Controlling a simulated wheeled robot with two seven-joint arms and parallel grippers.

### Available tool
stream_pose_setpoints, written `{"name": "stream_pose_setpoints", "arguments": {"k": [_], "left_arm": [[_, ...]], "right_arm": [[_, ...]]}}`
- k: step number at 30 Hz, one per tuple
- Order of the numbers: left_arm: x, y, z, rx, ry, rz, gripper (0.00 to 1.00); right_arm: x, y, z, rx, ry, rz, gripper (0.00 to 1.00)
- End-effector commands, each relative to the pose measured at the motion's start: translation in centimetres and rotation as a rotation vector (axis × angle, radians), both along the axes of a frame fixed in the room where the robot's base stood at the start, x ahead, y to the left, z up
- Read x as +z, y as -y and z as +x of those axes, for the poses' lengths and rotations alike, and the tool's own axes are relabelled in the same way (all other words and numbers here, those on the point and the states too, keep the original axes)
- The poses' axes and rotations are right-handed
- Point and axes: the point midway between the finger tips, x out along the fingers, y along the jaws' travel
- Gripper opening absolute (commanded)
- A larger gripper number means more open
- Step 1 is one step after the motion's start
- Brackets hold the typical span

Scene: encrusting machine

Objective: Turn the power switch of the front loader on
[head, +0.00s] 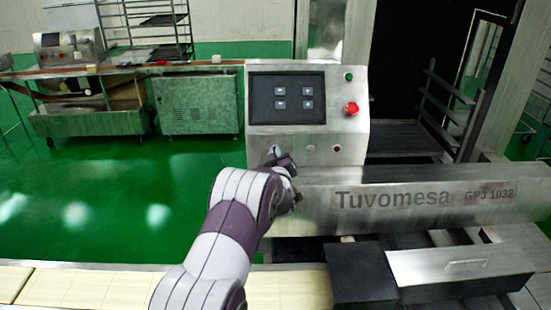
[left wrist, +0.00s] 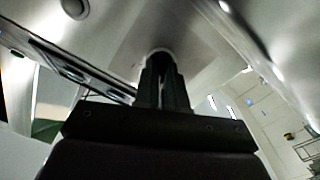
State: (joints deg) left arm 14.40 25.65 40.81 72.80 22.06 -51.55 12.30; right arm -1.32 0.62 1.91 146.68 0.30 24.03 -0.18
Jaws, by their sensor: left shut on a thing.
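The front loader's metal control box (head: 357,130) stands ahead of me in the head view, with a dark screen (head: 287,98). My left gripper (head: 276,153) is at the lower left of its front face, seen from behind. In the left wrist view the two dark fingers (left wrist: 163,84) are shut on a small dark knob, which I take to be the power switch (left wrist: 159,51), on the metal panel. The fingers hide most of it, and its turned position cannot be told. In the head view the gripper covers it. My right gripper is not in view.
The box also bears a green button (head: 348,76), a red mushroom button (head: 351,108) and two small round fittings right of my gripper. A metal beam marked "Tuvomesa" (head: 430,196) runs to the right. A pale conveyor (head: 80,288) lies in front.

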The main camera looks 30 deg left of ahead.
Motion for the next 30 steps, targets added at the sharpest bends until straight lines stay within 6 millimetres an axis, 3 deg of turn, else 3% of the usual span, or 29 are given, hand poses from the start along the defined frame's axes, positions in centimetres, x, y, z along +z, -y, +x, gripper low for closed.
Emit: {"name": "stream_pose_setpoints", "arguments": {"k": [12,30], "left_arm": [[-0.5,0.3,0.1,-0.002,-0.214,0.332,0.00],[-0.6,0.5,0.2,-0.005,-0.508,0.805,0.00]], "right_arm": [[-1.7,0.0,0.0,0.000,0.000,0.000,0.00],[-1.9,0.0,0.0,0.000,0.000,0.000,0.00]]}}
